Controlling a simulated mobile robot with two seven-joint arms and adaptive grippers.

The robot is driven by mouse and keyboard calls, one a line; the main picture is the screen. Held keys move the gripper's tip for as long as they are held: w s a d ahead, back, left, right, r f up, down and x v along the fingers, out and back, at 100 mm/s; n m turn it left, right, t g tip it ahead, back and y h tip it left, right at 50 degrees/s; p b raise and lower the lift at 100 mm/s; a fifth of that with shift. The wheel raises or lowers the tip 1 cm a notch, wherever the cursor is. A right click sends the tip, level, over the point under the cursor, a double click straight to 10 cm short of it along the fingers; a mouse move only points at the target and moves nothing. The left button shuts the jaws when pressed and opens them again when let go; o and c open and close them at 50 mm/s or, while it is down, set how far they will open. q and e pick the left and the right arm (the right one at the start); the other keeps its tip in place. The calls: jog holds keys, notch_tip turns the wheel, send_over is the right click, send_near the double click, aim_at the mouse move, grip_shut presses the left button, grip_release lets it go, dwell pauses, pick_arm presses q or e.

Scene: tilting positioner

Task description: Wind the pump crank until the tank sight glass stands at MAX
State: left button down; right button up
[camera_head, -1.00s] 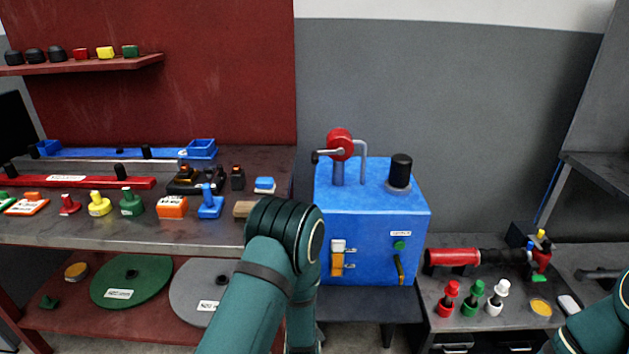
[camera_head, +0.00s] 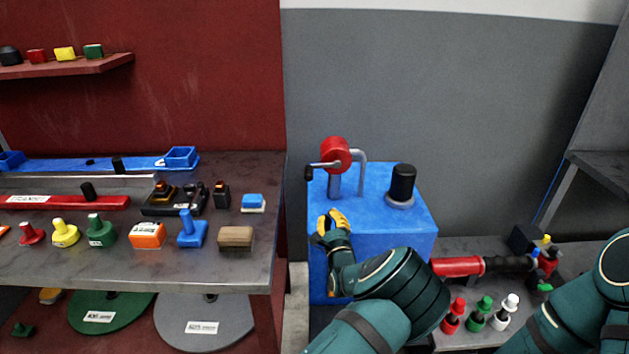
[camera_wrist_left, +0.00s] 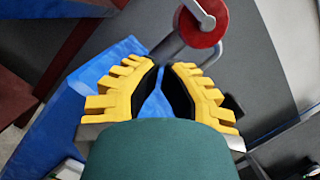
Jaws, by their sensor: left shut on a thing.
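The blue pump tank (camera_head: 375,205) stands right of the workbench. Its crank has a red hub (camera_head: 336,154) on a post, a grey arm pointing left and a black knob (camera_head: 309,173). My left gripper (camera_head: 333,215), with yellow fingers, is at the tank's upper front left, below the crank and apart from its knob. In the left wrist view its fingers (camera_wrist_left: 163,68) are drawn in with a narrow gap; what they grip cannot be made out. The red hub (camera_wrist_left: 205,24) lies beyond them. My left arm covers the tank's lower front, and no sight glass level is readable. My right gripper is out of view.
A black cylinder (camera_head: 402,184) stands on the tank's top. The workbench (camera_head: 130,262) at left carries several small fixtures. A red-handled tool (camera_head: 458,267) and several small bottles (camera_head: 480,313) are on the low stand at right. Part of my right arm shows at lower right.

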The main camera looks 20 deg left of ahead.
pick_arm(q)
jog(key=b+x, duration=0.1)
jog(key=x, duration=0.8)
jog(key=shift+w+a, duration=0.2)
jog(key=r, duration=0.1)
jog(key=a+r, duration=0.2)
jog(key=shift+s+a+r, duration=0.15)
jog(key=shift+s+a, duration=0.05)
jog(key=shift+s, duration=0.1)
jog(key=shift+r, duration=0.1)
